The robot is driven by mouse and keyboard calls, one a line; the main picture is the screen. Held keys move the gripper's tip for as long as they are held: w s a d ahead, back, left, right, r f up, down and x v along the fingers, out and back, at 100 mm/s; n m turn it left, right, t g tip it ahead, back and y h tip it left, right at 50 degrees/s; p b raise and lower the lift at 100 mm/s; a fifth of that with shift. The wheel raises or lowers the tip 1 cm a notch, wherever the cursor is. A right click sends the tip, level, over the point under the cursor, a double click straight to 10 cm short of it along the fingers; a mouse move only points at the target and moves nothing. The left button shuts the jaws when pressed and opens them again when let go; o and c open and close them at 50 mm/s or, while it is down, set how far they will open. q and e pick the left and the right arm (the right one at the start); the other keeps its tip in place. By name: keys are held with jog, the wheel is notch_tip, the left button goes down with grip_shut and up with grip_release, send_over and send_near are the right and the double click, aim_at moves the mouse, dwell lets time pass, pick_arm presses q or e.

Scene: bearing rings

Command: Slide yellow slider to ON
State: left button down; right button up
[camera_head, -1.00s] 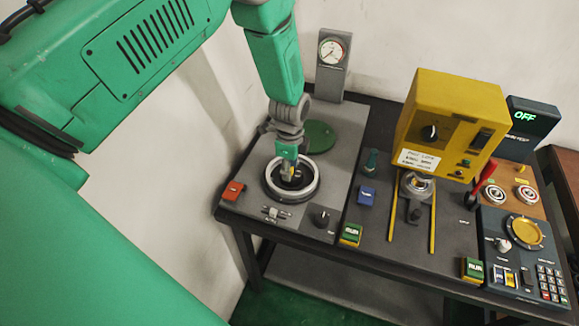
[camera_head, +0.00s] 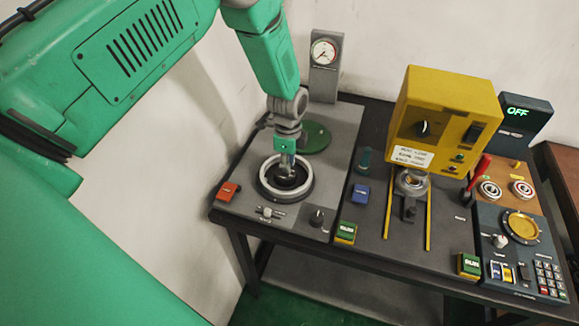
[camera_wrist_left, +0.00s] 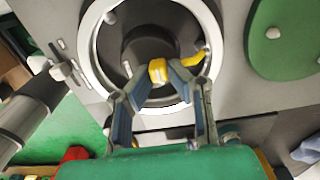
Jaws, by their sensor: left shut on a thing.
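The yellow slider (camera_wrist_left: 158,70) shows in the left wrist view as a small yellow block inside a round white-rimmed dial (camera_wrist_left: 88,50). My left gripper (camera_wrist_left: 168,76) has its fingertips shut on this block. In the head view the left gripper (camera_head: 287,166) points down into the same dial (camera_head: 263,191) on the grey left panel. There the fingers hide the slider. A second, curved yellow piece (camera_wrist_left: 194,59) lies beside the right finger in the wrist view. I cannot read an ON mark. My right gripper is not in view.
Close to the dial are a red button (camera_head: 229,191), a small switch (camera_head: 268,212), a black knob (camera_head: 317,216) and a green disc (camera_head: 316,137). A gauge (camera_head: 324,60) stands behind. Further right are a yellow box (camera_head: 445,110) and a display (camera_head: 525,118) reading OFF.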

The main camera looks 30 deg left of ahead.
pick_arm(q)
jog(key=c, duration=1.6)
grip_release()
jog(key=shift+w+a, duration=0.15)
jog(key=shift+a, duration=0.25)
jog(key=shift+o, duration=0.3)
jog(key=shift+a+f, duration=0.1)
jog(key=shift+a, duration=0.2)
jog(key=shift+r, duration=0.3)
notch_tip(320, 180, up, 11)
jog(key=shift+w, duration=0.15)
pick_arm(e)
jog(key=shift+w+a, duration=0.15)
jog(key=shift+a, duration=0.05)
pick_arm(q)
jog(key=shift+r, duration=0.1)
